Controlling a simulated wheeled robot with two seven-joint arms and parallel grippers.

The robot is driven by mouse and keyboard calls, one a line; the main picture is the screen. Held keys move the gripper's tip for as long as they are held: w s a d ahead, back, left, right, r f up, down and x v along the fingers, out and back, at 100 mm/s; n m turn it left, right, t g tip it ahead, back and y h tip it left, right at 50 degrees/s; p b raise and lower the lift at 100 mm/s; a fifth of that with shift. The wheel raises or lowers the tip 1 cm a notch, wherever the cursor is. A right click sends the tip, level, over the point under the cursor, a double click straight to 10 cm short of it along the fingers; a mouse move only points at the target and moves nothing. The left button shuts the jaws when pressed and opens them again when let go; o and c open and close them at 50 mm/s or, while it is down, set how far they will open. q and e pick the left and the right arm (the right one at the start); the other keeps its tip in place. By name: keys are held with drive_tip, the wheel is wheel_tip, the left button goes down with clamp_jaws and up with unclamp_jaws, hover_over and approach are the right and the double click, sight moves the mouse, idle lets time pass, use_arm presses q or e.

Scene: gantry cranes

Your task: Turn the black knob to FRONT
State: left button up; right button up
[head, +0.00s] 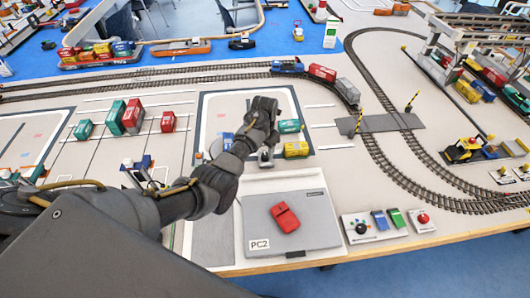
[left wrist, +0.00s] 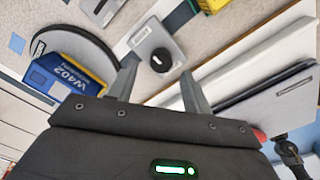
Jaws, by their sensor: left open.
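A black knob (left wrist: 161,60) sits on a small grey box (left wrist: 150,41) in the left wrist view, just beyond and between my left gripper's fingers. My left gripper (left wrist: 158,84) is open and empty, and its fingers do not appear to touch the knob. In the head view my left gripper (head: 265,145) hangs over the area behind the laptop, and the arm covers much of that spot. Another black knob (head: 361,228) is on a white panel at the front right, away from the gripper. No FRONT mark is readable. My right gripper is not in view.
A grey laptop-like case (head: 318,222) with a red car (head: 285,217) on it lies in front of the gripper. Yellow (head: 296,150) and teal (head: 289,126) containers stand close to the hand.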

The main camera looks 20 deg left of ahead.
sight(265, 155)
use_arm(q)
drive_tip(key=shift+d+f, duration=0.1)
drive_tip(key=shift+f, duration=1.55)
drive_tip(key=c, duration=1)
drive_tip(key=shift+o, duration=0.2)
